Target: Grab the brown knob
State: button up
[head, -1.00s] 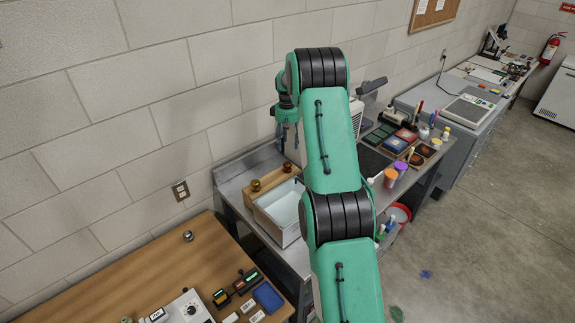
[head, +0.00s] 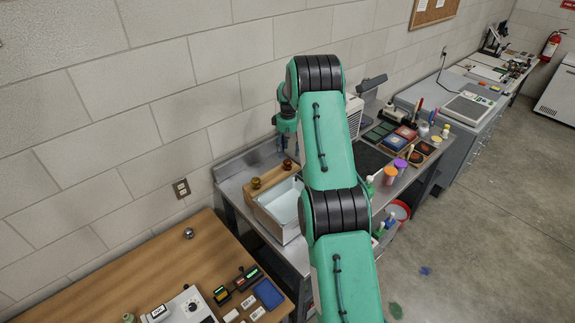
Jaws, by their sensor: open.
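A small brown knob (head: 287,165) sits at the right end of a light wooden strip (head: 270,177) on the metal bench, close to the wall. A more golden-brown knob (head: 255,183) sits on the same strip to its left. My gripper (head: 286,151) points down just above the right-hand brown knob. Its fingers are small and dark here, open, with nothing seen held. I cannot tell whether they touch the knob or reach around it. My arm hides part of the bench to the right.
A metal basin (head: 281,213) stands right in front of the strip. The block wall (head: 130,130) rises close behind. Cups, including an orange one (head: 389,175), and coloured pads (head: 393,144) lie right of my arm. A wooden table (head: 130,268) with small devices is at lower left.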

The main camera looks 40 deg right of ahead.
aim_at(287, 161)
jog(key=shift+f, duration=1.6)
jog(key=shift+a+f+p, duration=0.15)
jog(key=shift+f+p, duration=0.7)
jog(key=shift+f, duration=1.75)
jog(key=c, duration=1.4)
